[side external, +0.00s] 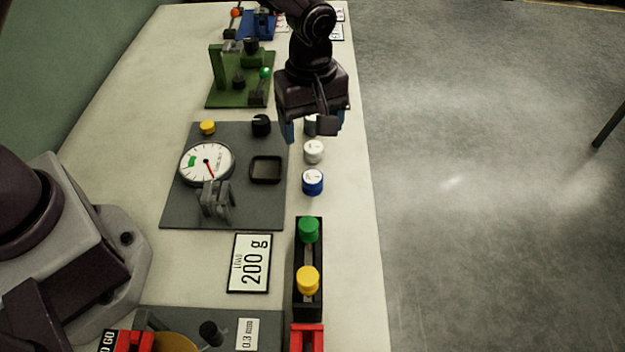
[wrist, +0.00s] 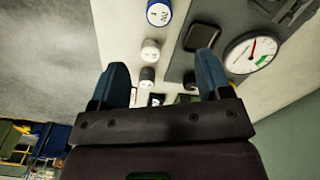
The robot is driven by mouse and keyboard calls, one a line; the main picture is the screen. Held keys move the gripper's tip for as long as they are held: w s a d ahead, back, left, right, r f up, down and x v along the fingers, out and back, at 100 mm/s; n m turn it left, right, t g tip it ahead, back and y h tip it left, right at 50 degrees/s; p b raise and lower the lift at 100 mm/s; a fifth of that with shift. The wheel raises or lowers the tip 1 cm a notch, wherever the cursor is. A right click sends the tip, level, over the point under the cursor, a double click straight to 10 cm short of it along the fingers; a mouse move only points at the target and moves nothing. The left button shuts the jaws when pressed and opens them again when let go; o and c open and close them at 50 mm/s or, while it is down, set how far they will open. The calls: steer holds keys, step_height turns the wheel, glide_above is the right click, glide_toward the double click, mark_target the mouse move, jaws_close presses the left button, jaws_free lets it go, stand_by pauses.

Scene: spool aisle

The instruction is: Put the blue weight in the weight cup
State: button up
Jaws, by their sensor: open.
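The blue weight (side external: 312,182) is a short blue cylinder with a white marked top, standing on the bench right of the grey gauge board. It also shows at the top edge of the wrist view (wrist: 158,13). A square, dark, shallow cup (side external: 265,169), seemingly the weight cup, sits empty on the board, left of the blue weight; it shows in the wrist view too (wrist: 202,37). My gripper (side external: 308,133) is open and empty, above the far end of the row of weights and apart from the blue one. Its fingertips (wrist: 162,64) point towards the row.
A white weight (side external: 314,151) and a grey weight (side external: 311,125) stand in line beyond the blue one. A dial gauge (side external: 207,163) and a black knob (side external: 261,125) flank the cup. A black block with green and yellow knobs (side external: 308,255) lies nearer. The bench's right edge is close.

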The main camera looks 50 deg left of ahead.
mark_target(312, 176)
step_height(312, 176, down, 13)
steer(key=shift+d+r, duration=0.1)
stand_by(0.5)
steer(key=shift+c, duration=0.4)
steer(key=c, duration=1.1)
